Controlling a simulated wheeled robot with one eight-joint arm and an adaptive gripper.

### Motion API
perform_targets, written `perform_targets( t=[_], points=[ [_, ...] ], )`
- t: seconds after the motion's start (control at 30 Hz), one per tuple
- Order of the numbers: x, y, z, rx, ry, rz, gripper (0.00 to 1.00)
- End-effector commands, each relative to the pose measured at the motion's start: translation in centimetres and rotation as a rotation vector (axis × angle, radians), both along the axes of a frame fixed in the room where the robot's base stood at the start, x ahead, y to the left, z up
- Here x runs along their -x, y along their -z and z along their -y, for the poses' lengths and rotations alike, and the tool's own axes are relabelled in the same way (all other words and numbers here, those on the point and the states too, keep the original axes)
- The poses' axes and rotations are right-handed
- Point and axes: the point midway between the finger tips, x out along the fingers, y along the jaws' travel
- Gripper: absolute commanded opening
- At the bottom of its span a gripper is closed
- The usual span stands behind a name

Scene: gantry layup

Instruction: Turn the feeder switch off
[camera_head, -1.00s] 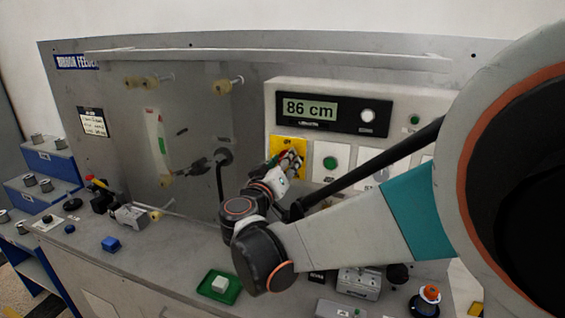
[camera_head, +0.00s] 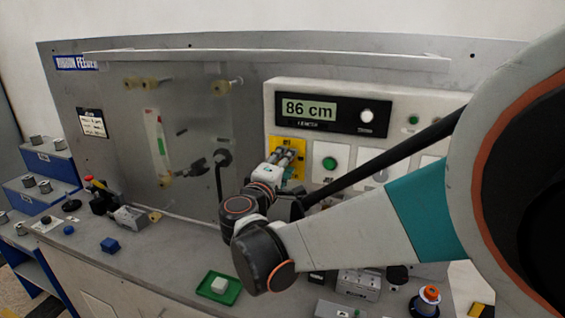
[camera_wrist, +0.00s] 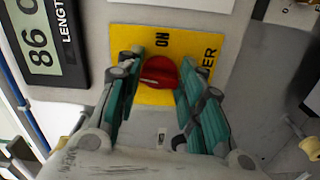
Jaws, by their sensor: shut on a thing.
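The feeder switch is a red knob (camera_wrist: 158,73) on a yellow plate (camera_wrist: 124,40) with the words "ON" and "...ER" partly showing. In the wrist view the knob sits between the two fingers of my gripper (camera_wrist: 161,66), which is shut on it. The lower part of the plate and any OFF mark are hidden. In the head view the yellow plate (camera_head: 277,142) is on the grey control panel. My gripper (camera_head: 287,158) covers much of it and hides the knob. I cannot tell which mark the knob points to.
A dark hose end (camera_head: 222,158) is left of my gripper.

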Motion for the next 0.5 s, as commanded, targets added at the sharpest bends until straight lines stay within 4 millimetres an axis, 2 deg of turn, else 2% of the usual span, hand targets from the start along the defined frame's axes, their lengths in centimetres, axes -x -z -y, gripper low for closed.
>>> perform_targets(
  t=[0.2,0.5],
  points=[
    [0.02,0.0,-0.08,0.094,-0.002,-0.035,0.11],
    [0.03,0.0,-0.09,0.145,-0.002,-0.054,0.11]
  ],
)
